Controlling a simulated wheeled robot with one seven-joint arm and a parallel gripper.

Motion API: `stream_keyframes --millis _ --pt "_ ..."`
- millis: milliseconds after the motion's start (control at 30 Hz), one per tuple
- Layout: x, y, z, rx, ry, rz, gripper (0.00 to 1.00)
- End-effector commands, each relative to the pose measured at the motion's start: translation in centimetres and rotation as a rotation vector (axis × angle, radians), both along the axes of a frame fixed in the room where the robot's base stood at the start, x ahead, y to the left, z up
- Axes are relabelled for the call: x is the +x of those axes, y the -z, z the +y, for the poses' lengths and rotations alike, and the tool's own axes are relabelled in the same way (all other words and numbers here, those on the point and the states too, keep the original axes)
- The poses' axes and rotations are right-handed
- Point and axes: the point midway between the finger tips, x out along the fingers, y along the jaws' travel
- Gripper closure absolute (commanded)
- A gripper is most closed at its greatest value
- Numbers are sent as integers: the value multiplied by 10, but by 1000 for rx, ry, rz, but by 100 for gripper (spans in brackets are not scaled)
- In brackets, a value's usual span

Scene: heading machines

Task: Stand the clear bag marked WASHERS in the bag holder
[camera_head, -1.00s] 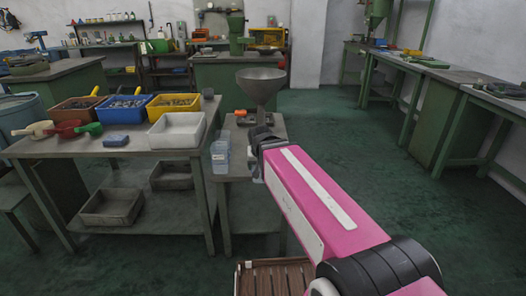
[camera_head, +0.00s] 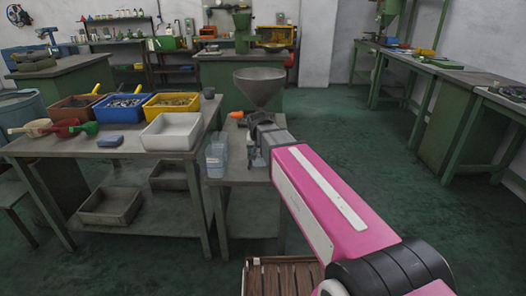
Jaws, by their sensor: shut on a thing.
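My gripper (camera_head: 251,151) is at the end of my pink arm, over the narrow grey table (camera_head: 238,177) beside the metal funnel. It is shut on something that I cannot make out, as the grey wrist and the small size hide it. A clear bluish upright thing (camera_head: 216,157) stands on the left part of that table, to the left of my gripper and apart from it. I cannot tell whether it is a bag or the bag holder. No WASHERS marking is readable.
The metal funnel (camera_head: 259,88) stands just behind my gripper. An orange thing (camera_head: 237,115) lies near it. The bigger table at left holds a white bin (camera_head: 172,131), blue, yellow and brown bins, and scoops. A slatted wooden thing (camera_head: 284,278) is low in front. Green floor is open at right.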

Motion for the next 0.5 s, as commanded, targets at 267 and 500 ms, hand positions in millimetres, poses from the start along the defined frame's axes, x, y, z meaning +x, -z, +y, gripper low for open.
stream_keyframes --millis 267,500 --pt "-4 10 4 0 -1 1 44" --pt "-4 13 3 0 -1 1 11"
